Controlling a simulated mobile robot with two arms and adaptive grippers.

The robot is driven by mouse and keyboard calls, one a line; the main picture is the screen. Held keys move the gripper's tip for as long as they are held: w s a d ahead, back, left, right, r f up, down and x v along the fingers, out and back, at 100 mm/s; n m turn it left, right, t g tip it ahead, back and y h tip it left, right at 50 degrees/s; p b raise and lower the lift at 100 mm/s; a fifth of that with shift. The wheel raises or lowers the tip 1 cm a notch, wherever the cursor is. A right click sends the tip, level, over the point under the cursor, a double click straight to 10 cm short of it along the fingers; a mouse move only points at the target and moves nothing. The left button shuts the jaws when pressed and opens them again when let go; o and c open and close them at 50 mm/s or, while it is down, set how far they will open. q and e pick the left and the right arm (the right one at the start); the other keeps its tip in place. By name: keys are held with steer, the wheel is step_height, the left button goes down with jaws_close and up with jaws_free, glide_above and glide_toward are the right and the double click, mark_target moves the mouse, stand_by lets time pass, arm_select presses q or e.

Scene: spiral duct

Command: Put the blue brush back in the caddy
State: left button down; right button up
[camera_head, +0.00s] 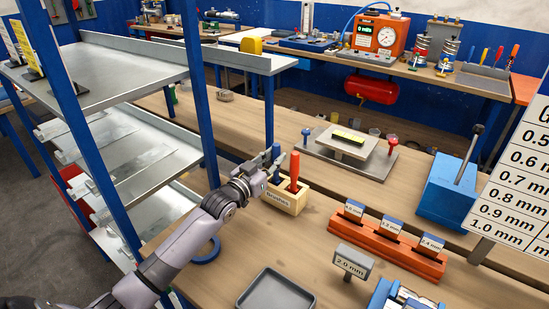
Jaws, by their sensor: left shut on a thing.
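The wooden caddy (291,207), labelled "Brushes", stands on the workbench near the middle of the view. A red-handled brush (294,168) stands upright in its right part. My left gripper (270,161) is at the caddy's left side, shut on the blue brush (276,153). The blue handle shows upright between the fingers, above the caddy's left part. The gripper hides much of the brush, and I cannot tell whether its lower end is inside the caddy. My right gripper is out of view.
An orange rack (386,247) with gauge cards stands right of the caddy. A grey tray (276,291) and a "2.0 mm" block (351,262) are in front. A blue tape ring (206,251) lies to the left. A steel-shelved rack with blue posts (198,95) rises beside my left arm.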

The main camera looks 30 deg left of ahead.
arm_select(q)
steer(key=shift+f, duration=0.1)
steer(key=c, duration=1.6)
jaws_free()
steer(key=shift+c, duration=0.2)
steer(key=shift+o, duration=0.8)
